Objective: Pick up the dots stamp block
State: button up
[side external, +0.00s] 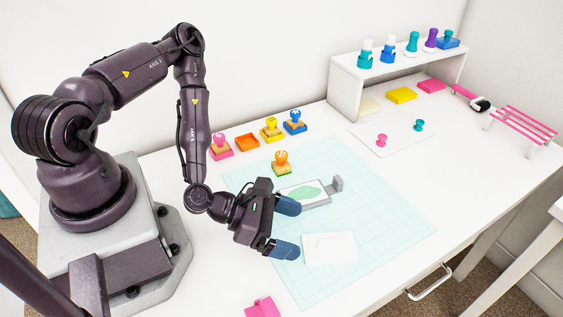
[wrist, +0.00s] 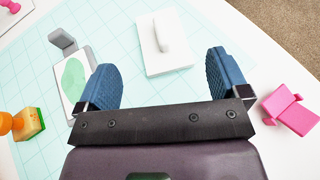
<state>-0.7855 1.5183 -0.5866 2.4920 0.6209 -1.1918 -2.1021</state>
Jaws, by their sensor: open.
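Several knob-handled stamp blocks are in the side view: a pink one (side external: 221,147), a yellow one (side external: 271,130), a blue one (side external: 295,122) and an orange one with a green-edged base (side external: 281,163). I cannot make out which carries dots. The orange one also shows at the left edge of the wrist view (wrist: 28,124). My gripper (side external: 288,228) is open and empty above the cutting mat, fingers apart in the wrist view (wrist: 163,82). A white flat piece with a raised ridge (wrist: 165,44) lies ahead, between the finger lines; it is apart from them.
A grey plate with a green oval (side external: 304,193) lies on the pale mat (side external: 385,220). A white shelf (side external: 345,85) with bottles stands at the back right. A pink object (side external: 262,307) lies at the front edge.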

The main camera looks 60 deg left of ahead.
jog(key=shift+c, duration=0.6)
